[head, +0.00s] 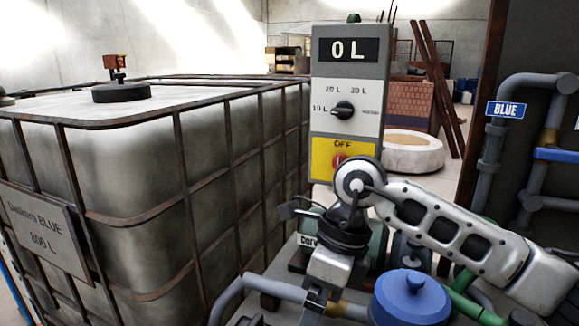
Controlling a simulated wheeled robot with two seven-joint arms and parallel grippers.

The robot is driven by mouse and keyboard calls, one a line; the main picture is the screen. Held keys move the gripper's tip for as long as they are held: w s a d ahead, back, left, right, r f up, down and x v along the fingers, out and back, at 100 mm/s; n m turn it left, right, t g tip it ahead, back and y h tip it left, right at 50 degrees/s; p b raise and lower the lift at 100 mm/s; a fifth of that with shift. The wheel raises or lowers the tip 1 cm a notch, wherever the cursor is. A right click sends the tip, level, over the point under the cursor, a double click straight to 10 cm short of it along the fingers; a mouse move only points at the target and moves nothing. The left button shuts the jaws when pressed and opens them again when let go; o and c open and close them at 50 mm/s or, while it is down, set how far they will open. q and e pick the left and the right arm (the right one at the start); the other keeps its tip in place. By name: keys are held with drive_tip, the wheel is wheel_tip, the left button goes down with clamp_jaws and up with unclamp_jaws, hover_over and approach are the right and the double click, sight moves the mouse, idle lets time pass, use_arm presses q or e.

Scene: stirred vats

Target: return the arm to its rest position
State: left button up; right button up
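My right arm comes in from the lower right, bends at a joint in front of the control box, and points down. My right gripper (325,278) is at its lower end, above the grey pipe, in front of the lower part of the box and a dark green machine (372,240). Its fingertips are too small and dark to show whether they are open or shut. I see nothing clearly held. My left gripper is not in view.
The control box (349,75) reads "0 L", with a knob and a red button by "OFF". A large caged tank (150,200) fills the left. A blue-capped fitting (411,297) and pipes (265,287) are close below the arm; more pipes (490,150) stand right.

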drive_tip(key=s+a+r+m+g+y, duration=0.4)
drive_tip(key=s+a+r+m+y, duration=0.2)
drive_tip(key=s+a+y, duration=0.75)
drive_tip(key=w+d+f+m+t+y+p, duration=0.15)
drive_tip(key=w+d+m+t, duration=0.35)
drive_tip(key=m+t, duration=0.55)
drive_tip(key=w+d+m+t+y, duration=0.2)
drive_tip(key=w+d+m+t, duration=0.3)
drive_tip(key=m+t, duration=0.5)
drive_tip(key=w+d+f+m+t+h, duration=0.35)
drive_tip(key=d+f+m+h, duration=0.25)
drive_tip(key=f+m+h, duration=0.6)
drive_tip(key=s+d+f+m+g+h, duration=0.2)
drive_tip(key=s+d+f+m+g, duration=0.1)
drive_tip(key=s+f, duration=0.3)
drive_tip(key=s+d+f+m+g+h, duration=0.2)
drive_tip(key=s+d+f+m+g, duration=0.2)
drive_tip(key=s+f+m, duration=0.2)
wheel_tip(320, 180, down, 3)
drive_tip(key=shift+s+d+r+h, duration=0.1)
drive_tip(key=shift+s+d+h, duration=0.05)
drive_tip(key=shift+d+h, duration=0.15)
